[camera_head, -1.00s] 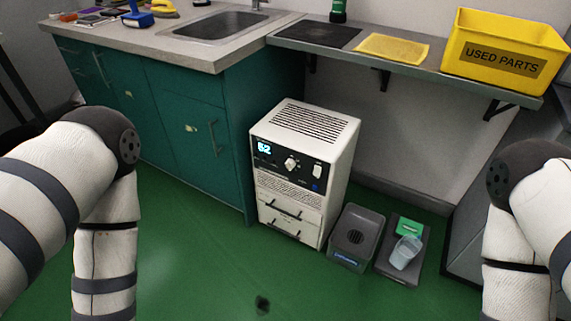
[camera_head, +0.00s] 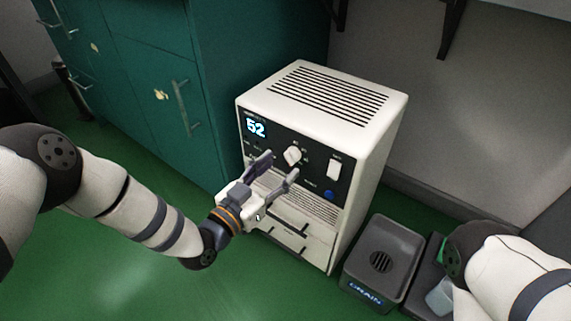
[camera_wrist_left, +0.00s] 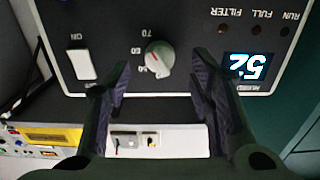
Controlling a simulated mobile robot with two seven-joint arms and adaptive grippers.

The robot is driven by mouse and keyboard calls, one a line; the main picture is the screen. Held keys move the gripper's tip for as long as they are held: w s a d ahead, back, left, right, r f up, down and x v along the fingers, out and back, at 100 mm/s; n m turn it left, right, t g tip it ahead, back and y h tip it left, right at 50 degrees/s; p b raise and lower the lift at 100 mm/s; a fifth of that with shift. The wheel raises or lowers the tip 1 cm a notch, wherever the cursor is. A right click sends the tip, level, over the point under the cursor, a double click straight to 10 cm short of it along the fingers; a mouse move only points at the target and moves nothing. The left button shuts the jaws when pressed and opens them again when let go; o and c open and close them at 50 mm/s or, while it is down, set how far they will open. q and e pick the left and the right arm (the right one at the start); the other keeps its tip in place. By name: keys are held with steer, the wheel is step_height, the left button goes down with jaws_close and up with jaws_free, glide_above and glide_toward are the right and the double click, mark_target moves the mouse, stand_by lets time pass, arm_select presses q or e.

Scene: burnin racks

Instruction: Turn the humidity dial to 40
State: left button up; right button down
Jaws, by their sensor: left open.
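The white dehumidifier cabinet (camera_head: 330,95) stands on the green floor, with a black control panel at the top of its front. Its display (camera_head: 255,128) reads 52. The pale humidity dial (camera_head: 292,155) sits right of the display; in the left wrist view the dial (camera_wrist_left: 158,58) shows marks 50, 60 and 70 beside it. My left gripper (camera_head: 277,168) is open and empty in front of the panel, its fingertips just below and left of the dial, apart from it. In the left wrist view the dial is beyond the fingers (camera_wrist_left: 162,80). My right gripper is out of view; only its arm shows.
A white rocker switch (camera_head: 334,167) and a blue button (camera_head: 329,195) are right of the dial. A grey drain bin (camera_head: 375,285) stands on the floor at the right. Teal cabinets (camera_head: 150,60) are close on the left. Green floor is free in front.

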mark_target(291, 157)
arm_select(q)
steer(key=x, duration=0.3)
steer(key=shift+w+d+b, duration=0.2)
steer(key=shift+w+b, duration=0.05)
steer(key=shift+b, duration=0.1)
steer(key=c, duration=1.2)
steer(key=shift+o, duration=0.2)
